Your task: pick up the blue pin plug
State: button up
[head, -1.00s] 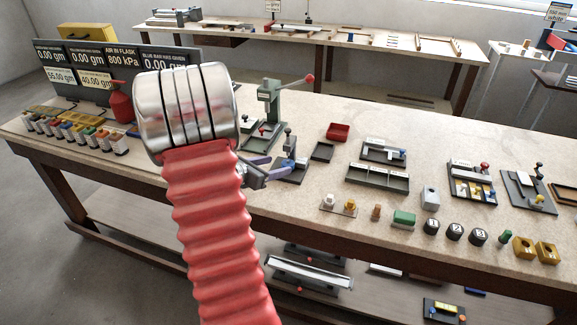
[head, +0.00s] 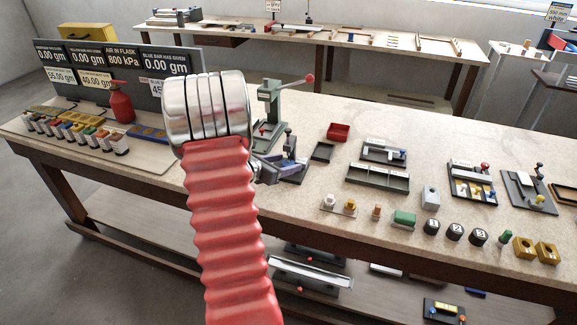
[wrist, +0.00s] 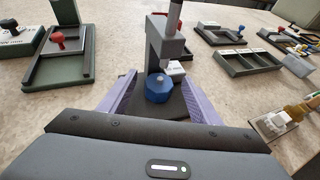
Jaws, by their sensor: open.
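The blue pin plug (wrist: 158,90) shows in the wrist view as a faceted blue knob with a small pale tip on top. It sits at the foot of a small grey press stand (wrist: 166,48), on or just before its dark base. My gripper (wrist: 160,80) is open, with one lavender finger on each side of the plug and visible gaps between. In the head view my gripper (head: 280,167) is low at the stand, and I cannot make out the plug there.
A taller green press (head: 270,103) with a red-knobbed lever stands behind. An empty dark tray (head: 323,151) and a red bin (head: 338,132) lie to the right. A divided tray (wrist: 247,62) also stands right in the wrist view.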

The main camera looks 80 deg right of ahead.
jog(key=shift+c, duration=0.5)
jog(key=c, duration=1.1)
jog(key=shift+r, duration=0.8)
jog(key=w+a, duration=0.2)
jog(key=a, duration=0.3)
jog(key=w+a, duration=0.3)
jog(key=a, duration=0.2)
jog(key=w+a, duration=0.3)
jog(key=a, duration=0.3)
jog(key=shift+w, duration=0.2)
